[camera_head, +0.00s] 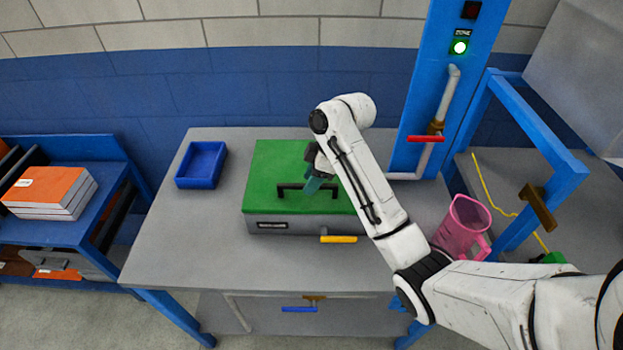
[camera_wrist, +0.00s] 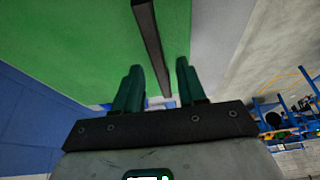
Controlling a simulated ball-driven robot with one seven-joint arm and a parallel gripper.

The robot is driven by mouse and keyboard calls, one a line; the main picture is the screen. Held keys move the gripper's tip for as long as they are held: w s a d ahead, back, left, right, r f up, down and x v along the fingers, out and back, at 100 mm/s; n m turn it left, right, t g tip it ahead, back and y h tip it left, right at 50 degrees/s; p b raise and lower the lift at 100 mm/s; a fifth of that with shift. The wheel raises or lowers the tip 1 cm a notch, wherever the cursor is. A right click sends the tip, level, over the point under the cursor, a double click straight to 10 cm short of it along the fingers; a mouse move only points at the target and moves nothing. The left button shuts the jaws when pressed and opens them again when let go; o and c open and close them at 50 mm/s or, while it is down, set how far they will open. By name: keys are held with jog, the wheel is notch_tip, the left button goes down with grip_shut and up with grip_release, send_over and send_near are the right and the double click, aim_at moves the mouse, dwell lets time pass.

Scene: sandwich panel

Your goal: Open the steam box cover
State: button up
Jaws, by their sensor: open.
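The steam box cover (camera_head: 275,162) is a green lid lying flat and closed on the grey steam box (camera_head: 283,225) on the table. A black bar handle (camera_head: 290,187) stands on the lid. In the wrist view the green cover (camera_wrist: 60,50) fills much of the left side, and the dark handle bar (camera_wrist: 150,40) reaches down between the two teal fingertips. My gripper (camera_head: 313,185) is at the handle, fingers apart, one on each side of the bar in the wrist view (camera_wrist: 158,75). I cannot tell whether a finger touches the bar. My arm hides the box's right part.
A blue tray (camera_head: 202,165) sits at the table's back left. A yellow handle (camera_head: 338,239) sticks out of the box's front. A pink jug (camera_head: 462,227) stands at the right, near a blue post (camera_head: 432,90) with pipes. The table's front left is clear.

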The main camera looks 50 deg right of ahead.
jog(key=shift+f, duration=0.15)
jog(key=shift+c, duration=0.2)
grip_shut()
dwell(0.4)
